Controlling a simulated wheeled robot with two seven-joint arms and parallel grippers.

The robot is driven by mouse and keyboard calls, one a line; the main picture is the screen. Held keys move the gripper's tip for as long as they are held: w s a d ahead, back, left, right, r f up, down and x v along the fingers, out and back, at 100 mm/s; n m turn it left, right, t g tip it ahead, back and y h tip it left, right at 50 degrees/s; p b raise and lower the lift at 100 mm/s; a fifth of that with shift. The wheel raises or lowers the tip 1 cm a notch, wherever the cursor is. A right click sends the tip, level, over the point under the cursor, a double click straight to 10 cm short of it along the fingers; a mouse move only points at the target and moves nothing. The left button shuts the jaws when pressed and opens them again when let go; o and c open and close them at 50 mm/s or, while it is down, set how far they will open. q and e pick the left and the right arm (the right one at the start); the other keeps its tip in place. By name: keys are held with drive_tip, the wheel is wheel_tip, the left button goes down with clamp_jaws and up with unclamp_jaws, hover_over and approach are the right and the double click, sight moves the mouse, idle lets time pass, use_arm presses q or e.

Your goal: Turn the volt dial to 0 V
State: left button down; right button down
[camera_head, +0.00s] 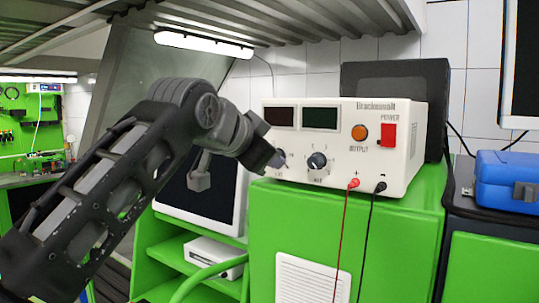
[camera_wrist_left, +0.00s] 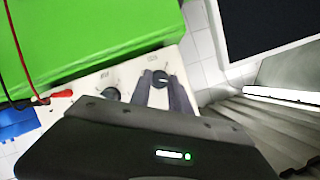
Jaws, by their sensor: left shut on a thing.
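The white power supply (camera_head: 345,135) stands on the green cabinet and has two dark displays. The volt dial (camera_head: 280,157) is the left of two knobs on its front and is partly covered by my left gripper (camera_head: 271,160). In the left wrist view the volt dial (camera_wrist_left: 160,79) is a dark round knob with a light mark, and the two fingers of the left gripper (camera_wrist_left: 160,88) are shut on its sides. The amp dial (camera_head: 318,161) is a dark knob just to the right, clear of the fingers. My right gripper is not in view.
Red (camera_head: 354,184) and black (camera_head: 380,187) plugs with hanging cables sit below the orange output button (camera_head: 360,132) and red power switch (camera_head: 389,134). A blue case (camera_head: 507,178) lies at the right. The green cabinet (camera_head: 400,230) is beneath the supply.

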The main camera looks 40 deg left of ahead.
use_arm(q)
drive_tip(key=shift+a+f+n+t+h+b, duration=0.15)
drive_tip(key=shift+n+h, duration=1)
drive_tip(key=shift+n, duration=0.5)
drive_tip(key=shift+a+f+n+t+h+b, duration=0.1)
drive_tip(key=shift+f+n+t+h+b, duration=0.1)
drive_tip(key=shift+n+h, duration=1.25)
drive_tip(key=shift+a+f+n+t+h+b, duration=0.15)
drive_tip(key=shift+n+h, duration=0.75)
drive_tip(key=shift+n, duration=1)
drive_tip(key=c, duration=1.2)
unclamp_jaws()
drive_tip(key=shift+r, duration=0.15)
drive_tip(key=shift+c, duration=0.2)
drive_tip(key=shift+r, duration=0.1)
